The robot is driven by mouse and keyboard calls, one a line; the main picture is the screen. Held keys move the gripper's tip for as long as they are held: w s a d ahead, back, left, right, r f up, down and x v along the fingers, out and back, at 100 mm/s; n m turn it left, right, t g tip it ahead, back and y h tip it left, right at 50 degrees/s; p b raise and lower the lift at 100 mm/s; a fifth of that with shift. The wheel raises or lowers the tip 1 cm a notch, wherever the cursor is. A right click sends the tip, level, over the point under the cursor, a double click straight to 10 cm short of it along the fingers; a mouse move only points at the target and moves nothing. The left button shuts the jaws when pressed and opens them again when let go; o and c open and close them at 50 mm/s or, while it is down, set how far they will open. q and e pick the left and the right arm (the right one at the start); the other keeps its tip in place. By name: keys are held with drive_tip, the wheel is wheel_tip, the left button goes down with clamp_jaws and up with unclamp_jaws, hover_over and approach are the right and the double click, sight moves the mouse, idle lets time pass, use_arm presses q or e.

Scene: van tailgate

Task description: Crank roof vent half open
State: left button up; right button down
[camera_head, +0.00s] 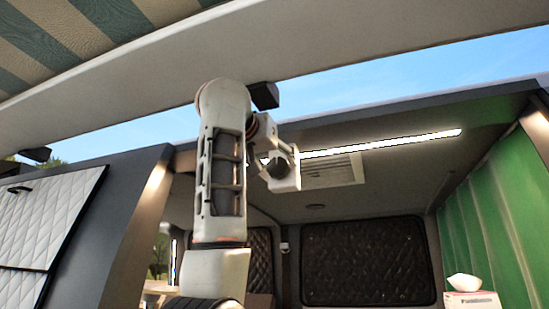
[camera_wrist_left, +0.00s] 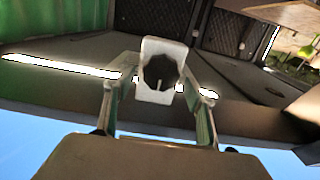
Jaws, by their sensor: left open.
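The roof vent (camera_head: 333,172) is a pale slatted panel in the van ceiling, partly hidden behind my left arm. A dark round knob (camera_wrist_left: 160,72) with a pale pointer line sits on a white plate (camera_wrist_left: 153,47) in the left wrist view. The plate (camera_head: 291,172) also shows in the head view, beside my gripper. My left gripper (camera_wrist_left: 158,78) is open, with one finger on each side of the knob and plate. I cannot tell whether the fingers touch them. In the head view the gripper (camera_head: 268,150) is partly hidden by my arm. My right gripper is out of view.
A lit strip (camera_head: 385,143) runs along the ceiling near the gripper. The raised tailgate (camera_head: 330,55) spans overhead. A green curtain (camera_head: 490,220) hangs at right, with a tissue box (camera_head: 472,300) below. Quilted window covers (camera_head: 367,262) line the back.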

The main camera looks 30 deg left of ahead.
use_arm(q)
drive_tip(key=shift+w+a, duration=0.1)
drive_tip(key=shift+w, duration=0.3)
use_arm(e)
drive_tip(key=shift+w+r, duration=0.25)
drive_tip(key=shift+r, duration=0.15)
use_arm(q)
drive_tip(key=c, duration=1.1)
drive_tip(key=shift+o, duration=0.2)
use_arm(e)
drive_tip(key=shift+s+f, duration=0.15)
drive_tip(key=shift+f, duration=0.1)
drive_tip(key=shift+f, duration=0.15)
